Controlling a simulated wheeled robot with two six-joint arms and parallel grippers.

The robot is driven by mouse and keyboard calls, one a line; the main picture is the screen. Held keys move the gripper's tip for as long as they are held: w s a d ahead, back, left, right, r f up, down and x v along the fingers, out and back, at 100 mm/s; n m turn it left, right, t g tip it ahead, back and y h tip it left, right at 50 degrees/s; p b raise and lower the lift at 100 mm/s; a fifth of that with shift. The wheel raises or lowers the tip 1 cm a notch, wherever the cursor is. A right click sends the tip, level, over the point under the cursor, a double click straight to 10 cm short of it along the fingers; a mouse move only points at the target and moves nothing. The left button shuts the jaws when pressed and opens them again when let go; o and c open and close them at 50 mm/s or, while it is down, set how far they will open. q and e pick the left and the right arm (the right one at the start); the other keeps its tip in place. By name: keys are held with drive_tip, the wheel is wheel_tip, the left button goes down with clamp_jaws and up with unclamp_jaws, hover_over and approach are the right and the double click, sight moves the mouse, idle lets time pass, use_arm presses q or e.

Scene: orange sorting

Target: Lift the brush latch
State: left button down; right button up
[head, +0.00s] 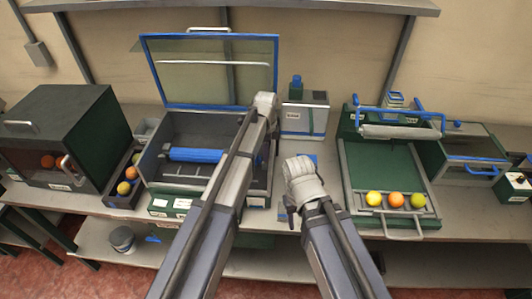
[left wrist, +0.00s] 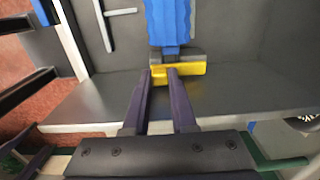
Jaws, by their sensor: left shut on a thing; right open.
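The blue cylindrical brush (head: 195,155) lies across the open grey box (head: 157,147) in the head view. In the left wrist view the brush (left wrist: 168,22) ends at a yellow latch (left wrist: 194,69) with a grey block behind it. My left gripper (left wrist: 159,73) is shut on the yellow latch, its two dark fingertips at the latch's left and middle part. In the head view my left arm crosses the box's right side and hides the latch and fingertips. My right gripper (head: 301,172) is open and apart, over the bench right of the box; its fingertips are hard to see.
The box's blue-framed glass lid (head: 209,70) stands raised behind it. A dark cabinet (head: 62,122) with oranges is at the left, beside a narrow fruit tray (head: 124,200). A green tray (head: 352,190) with several fruits is at the right. A white box (head: 304,118) stands between.

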idle(0.3)
use_arm(q)
drive_tip(key=shift+w+r+g+p, duration=0.3)
drive_tip(key=shift+w+r+g, duration=0.05)
drive_tip(key=shift+w+g, duration=0.25)
drive_tip(key=shift+w+r+g, duration=0.15)
drive_tip(key=shift+w+g, duration=0.05)
drive_tip(key=shift+g, duration=0.2)
drive_tip(key=shift+w+r+g, duration=0.25)
drive_tip(key=shift+g, duration=0.55)
drive_tip(key=shift+r+g, duration=0.15)
drive_tip(key=shift+g, duration=0.15)
drive_tip(key=shift+s, duration=0.15)
drive_tip(key=c, duration=0.7)
unclamp_jaws()
